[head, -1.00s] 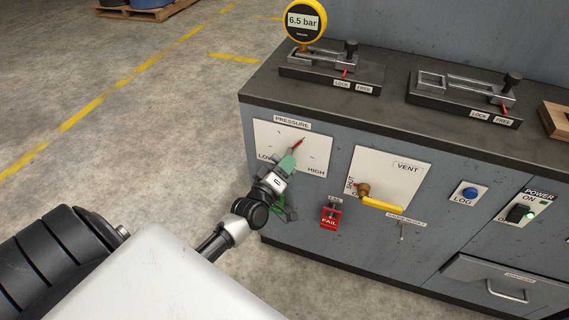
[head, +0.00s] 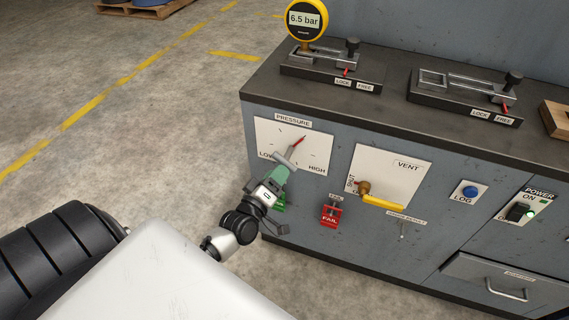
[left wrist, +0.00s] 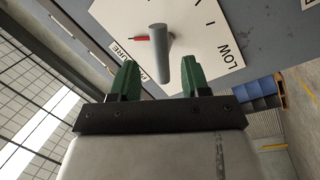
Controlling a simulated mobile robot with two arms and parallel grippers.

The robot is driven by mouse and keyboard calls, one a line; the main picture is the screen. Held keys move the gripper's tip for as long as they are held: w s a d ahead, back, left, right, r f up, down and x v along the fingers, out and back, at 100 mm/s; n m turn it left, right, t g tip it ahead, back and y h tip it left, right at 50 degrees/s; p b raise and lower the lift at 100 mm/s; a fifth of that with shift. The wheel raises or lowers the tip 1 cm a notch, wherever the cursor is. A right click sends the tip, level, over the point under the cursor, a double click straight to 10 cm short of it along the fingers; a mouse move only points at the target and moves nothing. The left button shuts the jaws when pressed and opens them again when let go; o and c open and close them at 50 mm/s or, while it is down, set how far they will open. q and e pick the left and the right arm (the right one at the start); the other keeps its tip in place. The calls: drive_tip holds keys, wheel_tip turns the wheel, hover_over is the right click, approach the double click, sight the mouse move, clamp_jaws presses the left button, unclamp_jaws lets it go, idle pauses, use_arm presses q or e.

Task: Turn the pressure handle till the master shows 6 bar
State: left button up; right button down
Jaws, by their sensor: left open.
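The pressure handle (head: 285,158) is a grey bar with a red pointer (head: 298,142), on a white plate marked LOW and HIGH. The pointer slants toward the upper right in the head view. The master gauge (head: 304,20), yellow-rimmed, reads 6.5 bar. My left gripper (head: 279,173) is just below and in front of the handle. In the left wrist view its green fingers (left wrist: 161,79) are apart and empty. The grey handle (left wrist: 160,55) stands just ahead of the gap between them, and no finger appears to touch it. My right gripper is not in view.
To the right on the cabinet front are a red FAIL switch (head: 330,215), a yellow vent lever (head: 382,203), a blue LOG button (head: 470,193) and a power switch (head: 519,213). Two clamp fixtures stand on the dark top.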

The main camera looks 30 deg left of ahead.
use_arm(q)
drive_tip(key=s, duration=0.5)
drive_tip(key=shift+s+d+f, duration=0.15)
drive_tip(key=shift+s+f, duration=0.1)
drive_tip(key=shift+s, duration=0.1)
